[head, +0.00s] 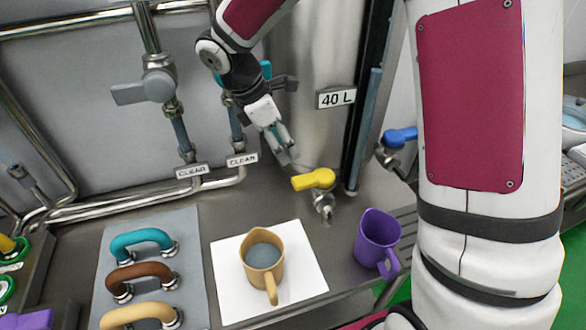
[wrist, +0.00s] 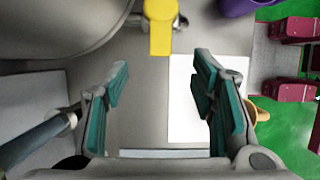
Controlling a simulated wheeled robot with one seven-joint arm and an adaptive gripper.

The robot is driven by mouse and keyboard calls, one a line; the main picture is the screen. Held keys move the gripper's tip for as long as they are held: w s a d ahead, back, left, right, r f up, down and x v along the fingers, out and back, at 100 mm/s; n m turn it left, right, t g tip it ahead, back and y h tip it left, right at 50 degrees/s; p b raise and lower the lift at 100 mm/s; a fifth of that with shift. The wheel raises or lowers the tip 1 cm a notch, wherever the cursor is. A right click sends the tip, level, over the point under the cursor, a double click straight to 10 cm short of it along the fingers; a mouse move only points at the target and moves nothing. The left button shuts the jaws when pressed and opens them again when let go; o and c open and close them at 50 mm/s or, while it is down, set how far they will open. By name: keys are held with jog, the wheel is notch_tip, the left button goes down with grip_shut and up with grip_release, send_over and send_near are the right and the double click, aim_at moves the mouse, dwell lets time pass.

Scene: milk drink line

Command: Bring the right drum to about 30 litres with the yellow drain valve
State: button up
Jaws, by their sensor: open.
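The yellow drain valve (head: 314,180) sits low at the front of a metal drum (head: 312,62), its handle pointing left in the head view. In the wrist view the yellow handle (wrist: 160,28) lies beyond my fingertips, between their lines. My gripper (head: 284,150) is open and empty, up and left of the handle and apart from it; its two teal-padded fingers (wrist: 162,75) are spread wide. A 40 L sign (head: 336,98) is on the drum. A bluish upright tube (head: 368,130) stands at the drum's right; I cannot read a level in it.
A tan jug (head: 277,276) holding grey liquid stands on a white mat (head: 229,253). A purple jug (head: 378,240) stands right of it. A blue valve (head: 400,135) is farther right. Pipes with CLEAR (head: 191,171) and CLEAN (head: 242,160) labels run left. Coloured handles (head: 142,243) line a panel.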

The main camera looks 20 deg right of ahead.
aim_at(305, 179)
jog(key=p+x, duration=0.1)
jog(key=x, duration=1.2)
jog(key=shift+d+f, duration=0.1)
jog(key=shift+d, duration=0.05)
jog(key=shift+s, duration=0.1)
grip_shut()
